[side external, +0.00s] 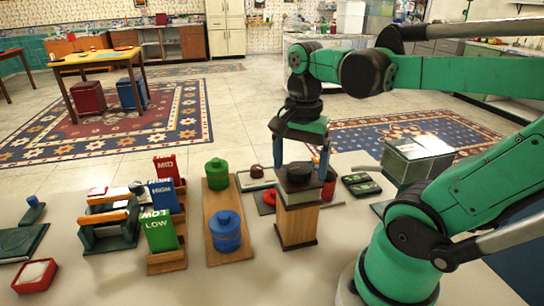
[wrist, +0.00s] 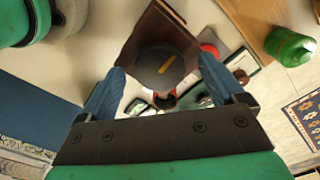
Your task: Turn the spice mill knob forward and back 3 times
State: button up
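The spice mill is a wooden box (side external: 297,228) with a pale band near its top, standing upright on the white table. Its dark round knob (side external: 299,172) is on top. In the wrist view the knob (wrist: 160,66) shows an orange mark pointing to the upper right, over the brown mill top (wrist: 146,30). My gripper (side external: 301,168) points down over the mill. Its two blue fingers stand wide apart on either side of the knob, and the wrist view shows gaps between them and the knob. The gripper is open and empty.
Left of the mill, a wooden board (side external: 224,203) bears a green canister (side external: 217,175) and a blue canister (side external: 226,232). Labelled coloured blocks (side external: 158,231) stand further left. A grey metal box (side external: 418,157) is at right. Low dark items lie behind the mill. Table in front is clear.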

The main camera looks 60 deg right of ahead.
aim_at(300, 167)
jog(key=shift+r, duration=0.1)
jog(key=shift+r, duration=2.75)
jog(key=shift+f, duration=0.1)
jog(key=shift+f, duration=2.75)
jog(key=c, duration=1.3)
